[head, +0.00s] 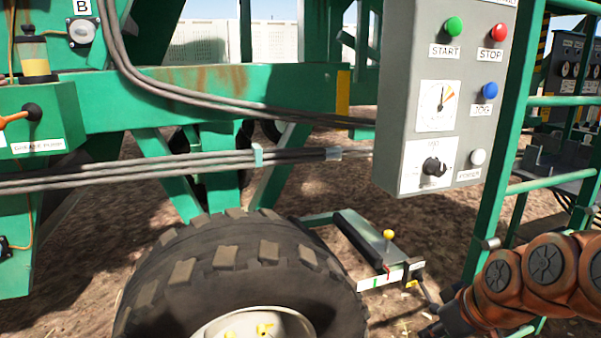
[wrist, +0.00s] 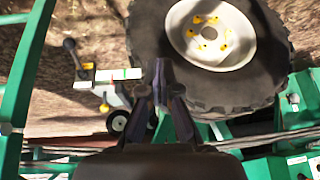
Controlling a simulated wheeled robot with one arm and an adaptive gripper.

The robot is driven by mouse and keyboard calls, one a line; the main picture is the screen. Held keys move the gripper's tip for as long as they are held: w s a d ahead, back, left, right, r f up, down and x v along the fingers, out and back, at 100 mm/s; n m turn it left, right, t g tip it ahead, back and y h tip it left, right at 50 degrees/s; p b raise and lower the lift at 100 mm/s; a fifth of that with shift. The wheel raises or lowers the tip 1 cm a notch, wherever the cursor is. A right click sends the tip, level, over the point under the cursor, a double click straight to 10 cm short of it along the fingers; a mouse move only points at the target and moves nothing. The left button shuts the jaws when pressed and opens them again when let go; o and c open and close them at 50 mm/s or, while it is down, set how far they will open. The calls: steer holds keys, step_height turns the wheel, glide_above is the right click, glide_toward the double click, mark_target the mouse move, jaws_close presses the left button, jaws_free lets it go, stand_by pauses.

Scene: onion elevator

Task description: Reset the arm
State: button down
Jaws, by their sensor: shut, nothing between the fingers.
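My gripper (wrist: 160,72) shows in the wrist view with its dark fingers together and nothing between them. It points toward the ground area beside the big tyre (wrist: 215,45), apart from it as far as I can see. In the head view my orange-brown arm comes in from the lower right corner, beside the green ladder rails. The gripper's fingertips are not clearly seen there.
A grey control box (head: 440,100) with START and STOP buttons hangs above my arm. A large tyre (head: 240,270) stands at bottom centre. Green ladder rails (head: 505,150) stand close on the right.

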steer(key=s+a+r+m+g+h+p, duration=0.1)
steer(key=s+a+r+m+g+p, duration=0.1)
steer(key=s+r+p, duration=0.8)
steer(key=s+a+r+m+g+h+p, duration=0.2)
steer(key=s+a+r+g+p, duration=0.1)
steer(key=s+r+p, duration=0.8)
steer(key=r+g+p, duration=0.1)
steer(key=p, duration=0.4)
steer(key=shift+s+r+m+g+p, duration=0.15)
steer(key=shift+r+m+g+p, duration=0.15)
steer(key=shift+g+p, duration=0.1)
